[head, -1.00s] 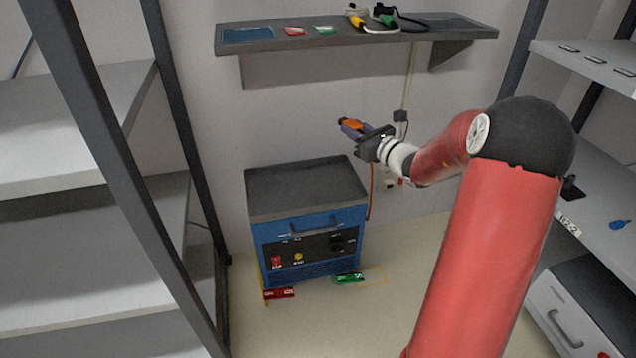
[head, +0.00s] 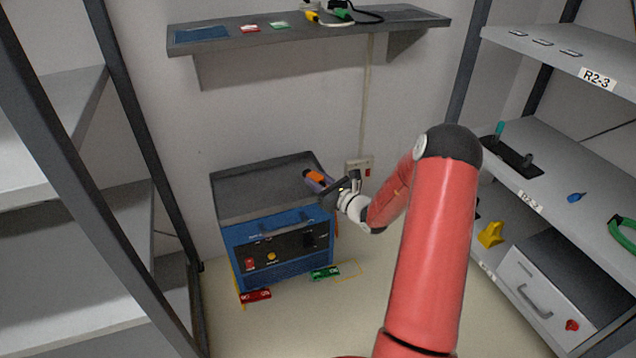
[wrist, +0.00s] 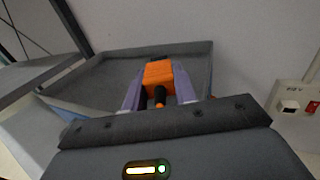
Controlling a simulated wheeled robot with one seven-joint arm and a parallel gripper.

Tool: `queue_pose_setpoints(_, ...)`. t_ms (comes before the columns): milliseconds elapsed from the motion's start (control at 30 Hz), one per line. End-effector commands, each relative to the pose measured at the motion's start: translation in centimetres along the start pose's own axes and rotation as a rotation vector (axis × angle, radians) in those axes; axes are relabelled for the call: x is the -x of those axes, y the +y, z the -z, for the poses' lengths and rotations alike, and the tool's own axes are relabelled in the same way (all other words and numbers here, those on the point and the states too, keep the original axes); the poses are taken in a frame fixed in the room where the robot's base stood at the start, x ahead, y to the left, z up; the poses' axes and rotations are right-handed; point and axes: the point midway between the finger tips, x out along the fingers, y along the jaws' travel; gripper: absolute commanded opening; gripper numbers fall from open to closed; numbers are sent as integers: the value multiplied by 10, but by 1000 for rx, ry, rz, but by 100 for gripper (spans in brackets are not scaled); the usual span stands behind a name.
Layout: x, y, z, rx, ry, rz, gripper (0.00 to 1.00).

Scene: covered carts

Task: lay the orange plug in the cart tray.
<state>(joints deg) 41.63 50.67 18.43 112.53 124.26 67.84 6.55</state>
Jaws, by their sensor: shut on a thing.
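The orange plug (wrist: 159,76) is held between the two purple fingers of my gripper (wrist: 158,88) in the wrist view. In the head view my gripper (head: 313,178) is at the right edge of the blue cart (head: 275,243), with the orange plug (head: 315,176) at its tip. The grey cart tray (head: 262,190) is the cart's top, with a low raised rim. In the wrist view the tray (wrist: 115,72) lies beyond and below the plug and looks empty where it shows. I cannot tell the exact height of the plug above the tray.
A wall shelf (head: 300,32) hangs above and behind the cart, with cables on it. A wall socket (head: 358,167) is right of the cart. Shelving racks stand at left and right (head: 560,165).

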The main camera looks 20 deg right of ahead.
Motion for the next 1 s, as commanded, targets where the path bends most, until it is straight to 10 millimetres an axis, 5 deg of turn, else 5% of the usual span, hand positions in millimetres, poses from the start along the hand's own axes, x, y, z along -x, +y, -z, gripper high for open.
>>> queue_pose_setpoints(767, 0, 0, 21, -3, 6, 0, 0)
queue_pose_setpoints(800, 1, 0, 22, -4, 9, 0, 29)
queue_pose_setpoints(1000, 2, 1, 24, -6, 12, 0, 49)
